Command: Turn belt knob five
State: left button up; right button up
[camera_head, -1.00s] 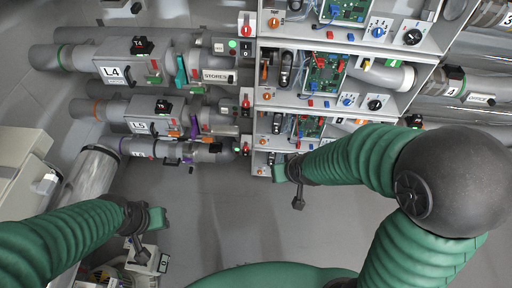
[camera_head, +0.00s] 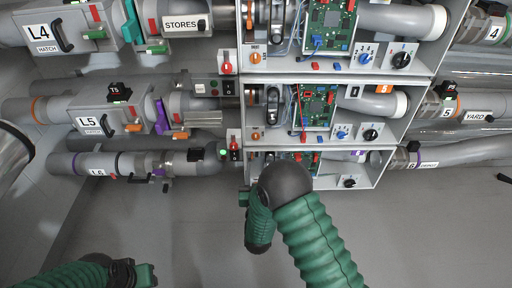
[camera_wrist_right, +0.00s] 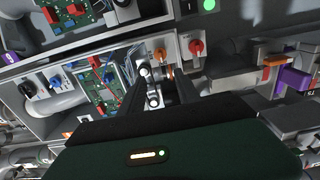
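The middle rack unit carries an orange label 5 (camera_head: 388,103). On its panel are an orange knob (camera_head: 255,136) at left, and a blue knob (camera_head: 342,131) and a black knob (camera_head: 371,135) at right. I cannot read which is marked belt. In the upside-down right wrist view the orange knob (camera_wrist_right: 160,54) sits just beyond my right gripper (camera_wrist_right: 158,92). Its dark fingers are apart, with a silver-and-black lever part (camera_wrist_right: 152,98) visible between them. In the head view my right forearm hides the fingers. My left gripper (camera_head: 146,274) is low at left; its fingers are unclear.
A red knob (camera_head: 233,146) stands left of the rack, near the orange one. Units with circuit boards (camera_head: 328,22) lie above and below unit five. Pipes L5 (camera_head: 90,121) and L6 (camera_head: 98,172) run at left. The grey floor below is clear.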

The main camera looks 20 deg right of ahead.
aim_at(256, 138)
jog(key=b+x, duration=0.2)
jog(key=x, duration=0.5)
jog(key=b+x, duration=0.3)
jog(key=x, duration=0.4)
jog(key=shift+a+f, duration=0.1)
jog(key=shift+f, duration=0.1)
jog(key=shift+w+d+r+b, duration=0.2)
jog(key=shift+w+b, duration=0.2)
jog(key=shift+w, duration=0.15)
grip_shut()
